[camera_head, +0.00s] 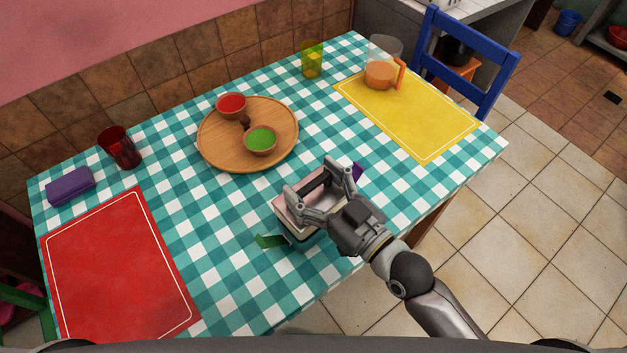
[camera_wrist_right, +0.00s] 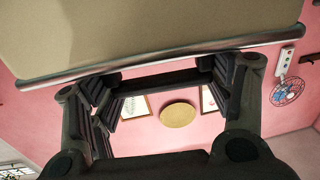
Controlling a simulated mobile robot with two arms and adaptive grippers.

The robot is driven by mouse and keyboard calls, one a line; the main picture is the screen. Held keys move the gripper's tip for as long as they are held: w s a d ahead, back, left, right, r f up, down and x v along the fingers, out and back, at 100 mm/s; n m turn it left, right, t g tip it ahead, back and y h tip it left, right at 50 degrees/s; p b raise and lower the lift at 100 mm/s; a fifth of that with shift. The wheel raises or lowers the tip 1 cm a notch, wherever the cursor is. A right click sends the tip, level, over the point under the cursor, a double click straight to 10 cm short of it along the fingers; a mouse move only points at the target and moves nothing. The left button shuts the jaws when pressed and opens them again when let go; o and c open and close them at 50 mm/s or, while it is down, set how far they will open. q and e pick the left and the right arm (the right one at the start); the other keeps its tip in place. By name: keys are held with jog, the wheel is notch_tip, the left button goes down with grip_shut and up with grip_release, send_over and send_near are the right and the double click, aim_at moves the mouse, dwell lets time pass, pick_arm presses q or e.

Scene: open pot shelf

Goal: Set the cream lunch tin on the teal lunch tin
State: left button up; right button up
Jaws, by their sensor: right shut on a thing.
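The cream lunch tin (camera_head: 287,212) is near the table's front edge in the head view, largely covered by my right gripper (camera_head: 314,179). The gripper is shut on it. In the right wrist view a large cream surface with a metal rim, seemingly this tin (camera_wrist_right: 150,28), fills the top, close to the fingers (camera_wrist_right: 160,82). A dark edge shows below the tin in the head view, with a green piece (camera_head: 270,241) sticking out at left and a purple piece (camera_head: 358,171) at right. My left gripper is not in view.
A round wooden tray (camera_head: 213,153) with red and green bowls stands behind the gripper. A red mat (camera_head: 115,265) lies left, a yellow mat (camera_head: 410,115) back right with a jug (camera_head: 381,72). Tumblers and a purple case (camera_head: 70,187) stand near the back edge.

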jog(key=shift+f+b, duration=0.35)
jog(key=shift+f, duration=0.15)
jog(key=o, duration=1.4)
jog(key=shift+c, duration=0.2)
jog(key=shift+f, duration=0.15)
jog(key=p+v, duration=0.1)
jog(key=v, duration=1)
